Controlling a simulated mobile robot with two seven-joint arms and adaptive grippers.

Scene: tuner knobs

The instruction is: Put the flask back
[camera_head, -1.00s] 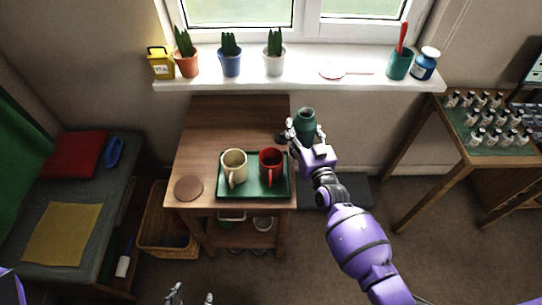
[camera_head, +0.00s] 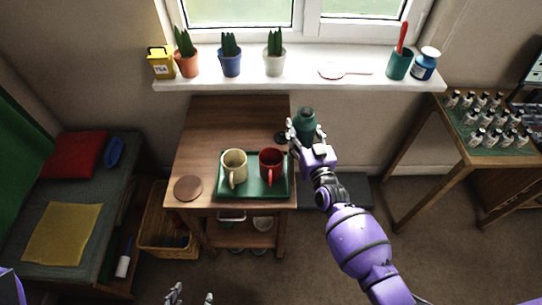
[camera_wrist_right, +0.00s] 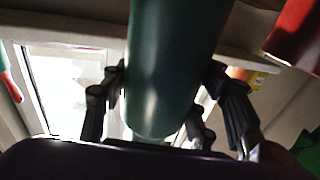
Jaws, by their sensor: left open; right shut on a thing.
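The dark green flask (camera_head: 306,120) is in my right gripper (camera_head: 302,133), just past the right edge of the wooden table (camera_head: 215,125). In the right wrist view the flask (camera_wrist_right: 175,55) stands between the gripper's fingers (camera_wrist_right: 165,110), which are shut on it from both sides. I cannot tell from the head view whether its base touches anything. My left gripper (camera_head: 189,297) is open and empty at the bottom edge of the head view, in front of the table and only partly in view.
A green tray (camera_head: 252,191) on the table holds a cream mug (camera_head: 234,167) and a red mug (camera_head: 271,164). A round brown coaster (camera_head: 188,188) lies to their left. A small dark object (camera_head: 281,137) lies near the flask. The table's back left is clear. Potted plants line the windowsill (camera_head: 305,66).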

